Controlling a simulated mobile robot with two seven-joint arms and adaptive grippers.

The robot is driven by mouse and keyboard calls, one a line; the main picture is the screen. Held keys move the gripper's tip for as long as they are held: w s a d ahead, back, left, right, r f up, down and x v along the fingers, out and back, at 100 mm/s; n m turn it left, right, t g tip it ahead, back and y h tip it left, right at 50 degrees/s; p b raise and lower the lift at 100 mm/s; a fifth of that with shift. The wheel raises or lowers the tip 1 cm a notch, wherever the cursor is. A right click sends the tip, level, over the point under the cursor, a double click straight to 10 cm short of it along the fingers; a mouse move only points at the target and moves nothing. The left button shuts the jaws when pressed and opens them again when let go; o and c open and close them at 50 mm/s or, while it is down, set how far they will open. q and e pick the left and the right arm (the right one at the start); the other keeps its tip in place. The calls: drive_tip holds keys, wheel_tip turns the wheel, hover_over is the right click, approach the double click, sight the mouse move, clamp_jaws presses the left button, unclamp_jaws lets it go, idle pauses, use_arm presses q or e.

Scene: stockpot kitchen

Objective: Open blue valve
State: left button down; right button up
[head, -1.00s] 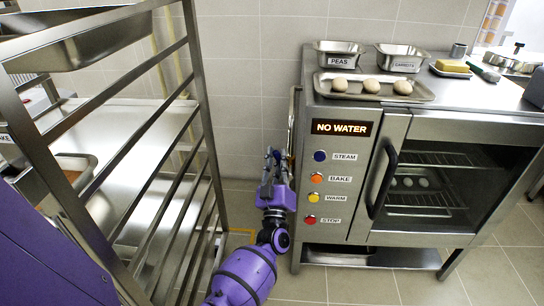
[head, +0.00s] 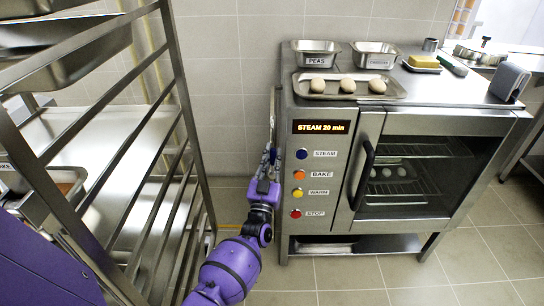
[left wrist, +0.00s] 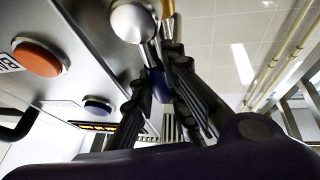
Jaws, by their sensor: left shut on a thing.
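My left gripper (head: 268,164) reaches along the left side of the steel oven (head: 345,212), its fingers up against that side. In the left wrist view the fingers are closed around a small dark blue part (left wrist: 160,86), which I take to be the blue valve's handle; the fingers hide much of it. In the head view the valve cannot be made out behind the gripper. The oven display (head: 320,127) reads "STEAM 20 min". My right gripper is not in view.
A steel rack (head: 180,90) stands close to the left of my arm. Blue, orange, yellow and red buttons line the oven front; the blue one (head: 302,154) is labelled STEAM. A tray (head: 385,93) with three pale round pieces sits on top. A rounded metal knob (left wrist: 133,22) is near my fingers.

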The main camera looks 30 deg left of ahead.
use_arm(q)
drive_tip(key=shift+f, duration=0.15)
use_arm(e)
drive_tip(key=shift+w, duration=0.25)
use_arm(q)
drive_tip(key=c, duration=1.7)
unclamp_jaws()
drive_tip(key=shift+c, duration=0.2)
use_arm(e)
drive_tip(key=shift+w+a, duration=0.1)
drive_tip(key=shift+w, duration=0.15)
use_arm(q)
drive_tip(key=shift+d, duration=0.1)
drive_tip(key=shift+s, duration=0.15)
drive_tip(key=v, duration=0.7)
drive_tip(key=shift+s+f, duration=0.15)
drive_tip(key=shift+s, duration=0.15)
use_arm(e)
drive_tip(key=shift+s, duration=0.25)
